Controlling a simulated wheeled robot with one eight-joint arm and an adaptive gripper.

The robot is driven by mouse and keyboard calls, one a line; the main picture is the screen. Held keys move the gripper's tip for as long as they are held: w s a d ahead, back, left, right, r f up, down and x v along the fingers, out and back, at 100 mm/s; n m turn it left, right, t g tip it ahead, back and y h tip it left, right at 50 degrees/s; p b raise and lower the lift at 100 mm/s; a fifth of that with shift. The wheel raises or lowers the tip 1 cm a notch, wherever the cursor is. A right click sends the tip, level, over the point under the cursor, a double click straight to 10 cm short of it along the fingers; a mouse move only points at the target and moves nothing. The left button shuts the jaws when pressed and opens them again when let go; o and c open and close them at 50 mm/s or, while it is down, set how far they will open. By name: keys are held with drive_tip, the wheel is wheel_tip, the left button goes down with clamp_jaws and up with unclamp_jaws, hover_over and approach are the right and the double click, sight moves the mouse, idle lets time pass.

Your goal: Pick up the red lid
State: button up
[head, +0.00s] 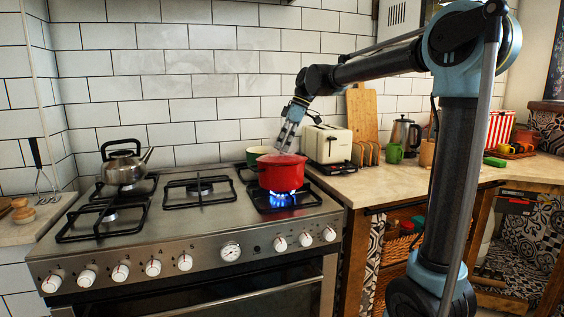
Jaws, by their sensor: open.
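The red lid (281,159) sits on top of a red pot (281,178). The pot stands on the front right burner of the stove, with a blue flame under it. My gripper (284,146) points down right above the lid, its fingertips close to the lid's top. It is open, and I see nothing held in it. Whether the fingers touch the lid or its knob, I cannot tell, as the gripper covers the middle of the lid.
A green pot (262,156) stands behind the red pot. A white toaster (328,147) is close on the right. A metal kettle (124,164) stands on the back left burner. The stove's middle (195,215) is free. A tiled wall (190,80) closes off the back.

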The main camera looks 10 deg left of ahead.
drive_tip(key=shift+a+f, duration=0.1)
drive_tip(key=shift+f, duration=0.15)
drive_tip(key=shift+s, duration=0.15)
drive_tip(key=c, duration=1.8)
drive_tip(key=shift+r, duration=0.1)
drive_tip(key=shift+c, duration=0.5)
